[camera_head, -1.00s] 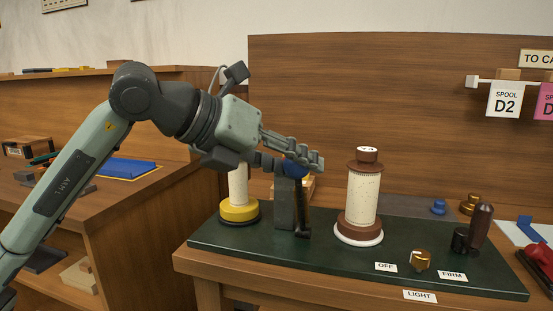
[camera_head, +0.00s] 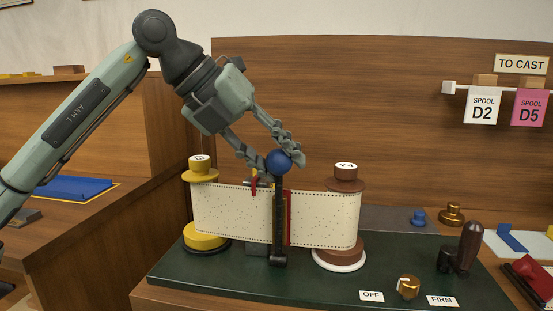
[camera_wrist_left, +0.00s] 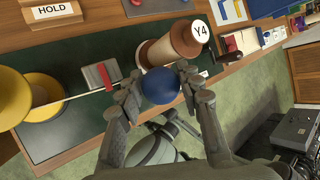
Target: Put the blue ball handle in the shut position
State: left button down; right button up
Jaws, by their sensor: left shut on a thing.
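The blue ball handle (camera_head: 279,162) tops a black lever (camera_head: 279,220) that stands nearly upright in the head view, in front of a cream punched strip (camera_head: 330,218). The strip runs between a yellow spool (camera_head: 204,236) on the left and a brown spool (camera_head: 345,176) on the right. My left gripper (camera_head: 272,158) is shut on the blue ball, coming down from the upper left. In the left wrist view the ball (camera_wrist_left: 160,86) sits between the two fingers. A red part (camera_head: 288,205) shows beside the lever, partly hidden. My right gripper is not in view.
The mechanism stands on a dark green plate (camera_head: 185,275). A brass knob (camera_head: 408,286) sits near the OFF label (camera_head: 371,296) and FIRM label (camera_head: 442,300). A dark-handled crank (camera_head: 468,248) stands at the right. A wooden board (camera_head: 400,120) rises behind.

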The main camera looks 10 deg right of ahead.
pick_arm(q)
jog(key=shift+s+d+f, duration=0.1)
jog(key=shift+d+f, duration=0.05)
jog(key=c, duration=1)
grip_release()
jog(key=v, duration=1.2)
